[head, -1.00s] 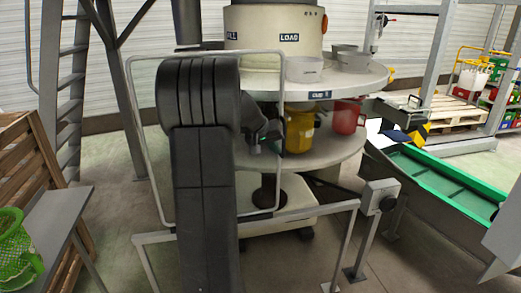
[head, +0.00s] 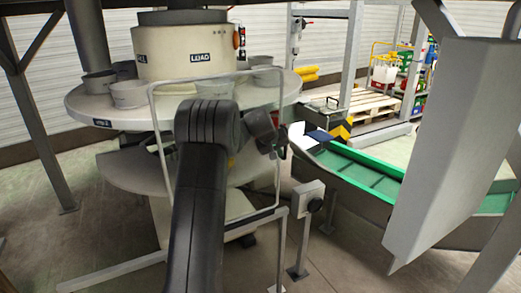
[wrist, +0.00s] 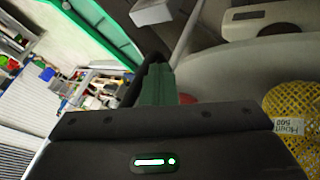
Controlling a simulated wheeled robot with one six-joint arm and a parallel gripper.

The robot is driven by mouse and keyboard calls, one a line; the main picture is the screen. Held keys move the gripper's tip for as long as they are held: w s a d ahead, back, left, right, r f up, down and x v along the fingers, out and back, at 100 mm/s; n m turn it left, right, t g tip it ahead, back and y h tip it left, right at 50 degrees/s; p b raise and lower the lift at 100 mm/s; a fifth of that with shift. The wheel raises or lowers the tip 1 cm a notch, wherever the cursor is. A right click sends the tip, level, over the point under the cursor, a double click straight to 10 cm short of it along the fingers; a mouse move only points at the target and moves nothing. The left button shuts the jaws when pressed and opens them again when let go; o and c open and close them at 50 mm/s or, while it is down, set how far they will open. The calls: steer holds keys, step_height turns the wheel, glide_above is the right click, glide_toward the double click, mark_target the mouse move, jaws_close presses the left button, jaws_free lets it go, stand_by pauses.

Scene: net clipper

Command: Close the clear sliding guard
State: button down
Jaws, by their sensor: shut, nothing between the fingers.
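The clear guard (head: 159,140) is a see-through panel in a rounded grey frame. It stands upright in front of the round machine in the head view. My arm covers much of its middle and lower left. My gripper (head: 283,150) is by the frame's right side; I cannot tell whether it touches the frame. In the wrist view my gripper (wrist: 158,75) has its dark green fingers shut together with nothing between them. The guard's own frame is hard to make out in that view.
The round table (head: 85,108) carries several grey bowls behind the guard. A rail post with a grey box (head: 308,198) stands right of my gripper. A green conveyor (head: 365,178) and large grey panel (head: 450,150) lie further right. A yellow mesh basket (wrist: 290,112) shows in the wrist view.

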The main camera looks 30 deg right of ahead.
mark_target(286, 148)
steer(key=d+p, duration=0.1)
steer(key=d, duration=0.2)
steer(key=shift+d, duration=0.1)
steer(key=shift+d+r, duration=0.1)
stand_by(0.3)
